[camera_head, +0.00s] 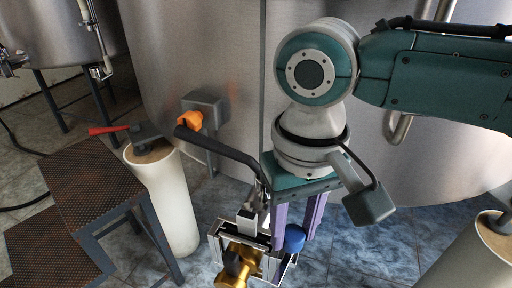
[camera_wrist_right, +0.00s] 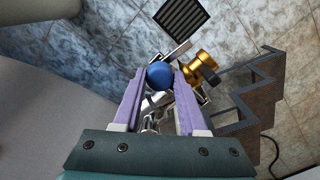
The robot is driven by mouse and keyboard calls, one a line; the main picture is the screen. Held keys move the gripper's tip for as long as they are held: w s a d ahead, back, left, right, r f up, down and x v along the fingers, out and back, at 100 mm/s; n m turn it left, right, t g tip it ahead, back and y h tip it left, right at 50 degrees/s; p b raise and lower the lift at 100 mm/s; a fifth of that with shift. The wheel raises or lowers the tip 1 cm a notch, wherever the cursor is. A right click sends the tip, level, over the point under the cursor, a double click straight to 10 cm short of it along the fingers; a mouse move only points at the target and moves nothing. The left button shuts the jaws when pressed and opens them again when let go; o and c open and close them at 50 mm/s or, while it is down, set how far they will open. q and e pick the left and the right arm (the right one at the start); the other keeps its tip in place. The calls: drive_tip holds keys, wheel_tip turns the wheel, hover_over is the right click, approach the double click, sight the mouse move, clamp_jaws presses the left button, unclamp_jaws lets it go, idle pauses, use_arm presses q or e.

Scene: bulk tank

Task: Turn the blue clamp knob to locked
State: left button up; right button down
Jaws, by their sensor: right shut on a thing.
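The blue clamp knob (camera_head: 294,238) is low in the middle of the head view, beside a metal frame that holds a brass fitting (camera_head: 236,268). My right gripper (camera_head: 295,243) reaches down from above with its two purple fingers on either side of the knob. In the right wrist view the blue knob (camera_wrist_right: 160,75) lies between the tips of the right gripper (camera_wrist_right: 159,72), which is shut on it. The brass fitting (camera_wrist_right: 206,62) is just right of the knob there. My left gripper is in neither view.
A large steel tank (camera_head: 200,55) stands close behind. A black curved handle (camera_head: 225,150) rises left of the clamp, near an orange knob (camera_head: 190,120) on a grey box. Brown steps (camera_head: 90,180) and a white cylinder (camera_head: 165,200) stand left. A floor grate (camera_wrist_right: 181,18) lies beyond the clamp.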

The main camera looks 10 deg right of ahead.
drive_tip(key=m+p, duration=0.1)
drive_tip(key=p, duration=0.1)
drive_tip(key=m+p, duration=0.2)
drive_tip(key=p, duration=0.1)
drive_tip(key=shift+r+p, duration=0.3)
drive_tip(key=shift+p, duration=0.05)
drive_tip(key=m+p, duration=0.3)
drive_tip(key=m, duration=0.2)
drive_tip(key=shift+f, duration=0.15)
drive_tip(key=m+p, duration=0.1)
drive_tip(key=m, duration=0.2)
drive_tip(key=shift+a+m+p, duration=0.1)
drive_tip(key=shift+m+p, duration=0.2)
drive_tip(key=m, duration=0.4)
drive_tip(key=shift+f+m+p, duration=0.1)
drive_tip(key=shift+m+p, duration=0.3)
drive_tip(key=shift+c, duration=2.3)
unclamp_jaws()
